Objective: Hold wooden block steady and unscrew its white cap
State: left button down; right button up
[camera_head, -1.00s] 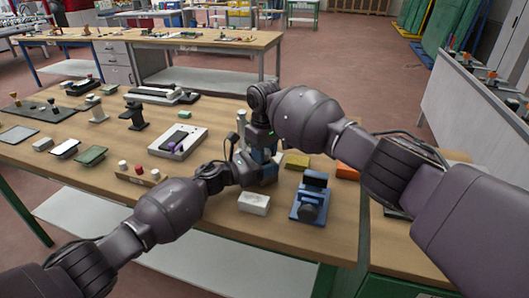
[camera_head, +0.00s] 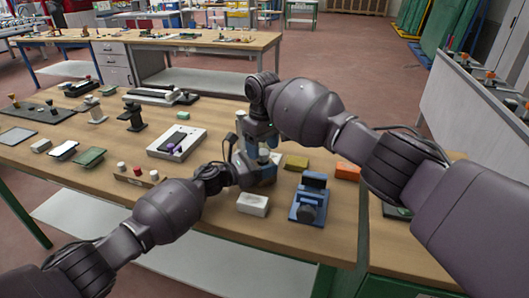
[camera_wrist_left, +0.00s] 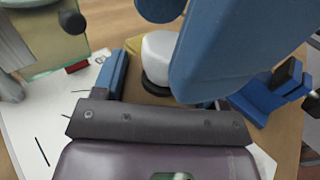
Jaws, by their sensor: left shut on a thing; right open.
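My left gripper (camera_head: 258,174) reaches in from the left, low over the front of the workbench. It is shut on the wooden block, of which only a dark brown part (camera_wrist_left: 155,88) shows in the left wrist view. The white cap (camera_wrist_left: 158,55) sits on top of the block, rounded and pale. My right gripper (camera_head: 262,148) points down from above, open, with its blue fingers close to the cap. One of those fingers covers part of the cap and block in the left wrist view, so I cannot tell whether it touches them.
A white block (camera_head: 253,204) and a blue fixture (camera_head: 310,200) stand near the bench's front edge. A yellow block (camera_head: 296,162) and an orange block (camera_head: 347,171) lie behind. A white tray (camera_head: 160,153) and small capped pieces (camera_head: 138,171) are to the left.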

notch_tip(320, 180, up, 2)
jog(key=shift+r, duration=0.15)
jog(key=shift+c, duration=1.3)
jog(key=shift+r+m, duration=1.5)
jog(key=shift+m, duration=0.2)
jog(key=shift+f, duration=3.9)
jog(key=shift+c, duration=0.6)
jog(key=c, duration=0.6)
jog(key=shift+n, duration=1.7)
jog(key=shift+c, duration=0.2)
